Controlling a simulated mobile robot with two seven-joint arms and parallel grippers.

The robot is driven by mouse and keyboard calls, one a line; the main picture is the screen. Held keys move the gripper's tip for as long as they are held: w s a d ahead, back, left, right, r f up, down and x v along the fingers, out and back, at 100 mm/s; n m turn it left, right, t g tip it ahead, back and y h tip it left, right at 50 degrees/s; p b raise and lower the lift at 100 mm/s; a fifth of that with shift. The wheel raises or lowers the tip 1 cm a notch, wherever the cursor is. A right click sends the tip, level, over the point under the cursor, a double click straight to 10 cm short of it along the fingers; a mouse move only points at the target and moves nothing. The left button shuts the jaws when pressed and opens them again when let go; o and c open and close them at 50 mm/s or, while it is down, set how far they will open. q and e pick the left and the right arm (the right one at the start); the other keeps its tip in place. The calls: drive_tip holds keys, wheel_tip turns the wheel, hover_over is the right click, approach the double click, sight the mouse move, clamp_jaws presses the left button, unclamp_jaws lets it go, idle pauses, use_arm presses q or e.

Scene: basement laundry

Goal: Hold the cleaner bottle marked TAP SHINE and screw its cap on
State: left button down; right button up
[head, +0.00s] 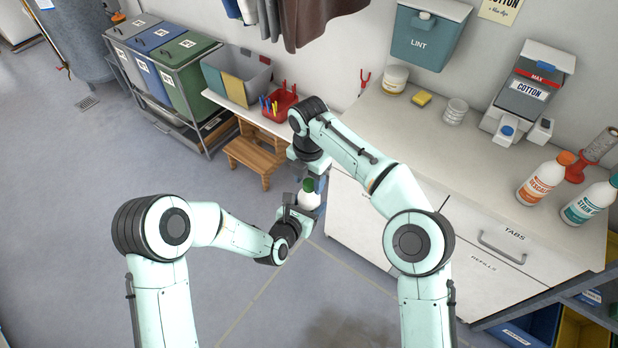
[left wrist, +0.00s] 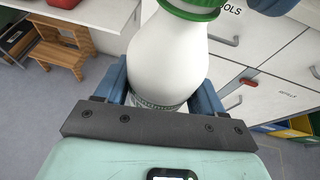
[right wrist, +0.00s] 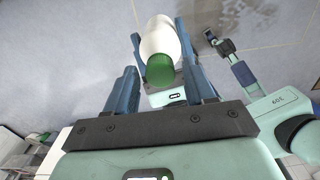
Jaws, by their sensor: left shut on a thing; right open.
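A white bottle (head: 309,198) with a green cap (head: 308,185) is held off the floor in front of the counter. My left gripper (head: 298,208) is shut on its body; the left wrist view shows the bottle (left wrist: 168,62) between the blue fingers, with the green cap (left wrist: 190,10) at the top edge. The bottle's label is mostly hidden, so its name cannot be read. My right gripper (head: 312,172) is open above the bottle. In the right wrist view the green cap (right wrist: 160,70) lies between its spread fingers, apart from them. The cap sits at the bottle's mouth; how tightly cannot be told.
An orange-capped bottle (head: 545,178) and a teal-labelled bottle (head: 591,203) stand on the counter (head: 440,140) at the right. A wooden step stool (head: 256,152) and lidded bins (head: 185,62) stand behind, left of the counter. The floor at the left is clear.

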clamp_jaws()
drive_tip(key=m, duration=0.6)
drive_tip(key=shift+m, duration=0.3)
drive_tip(key=m, duration=0.4)
drive_tip(key=shift+m, duration=0.4)
drive_tip(key=m, duration=0.4)
drive_tip(key=shift+m, duration=0.3)
drive_tip(key=m, duration=1.1)
drive_tip(key=shift+f+m, duration=0.1)
drive_tip(key=shift+m, duration=0.2)
drive_tip(key=shift+o, duration=0.7)
unclamp_jaws()
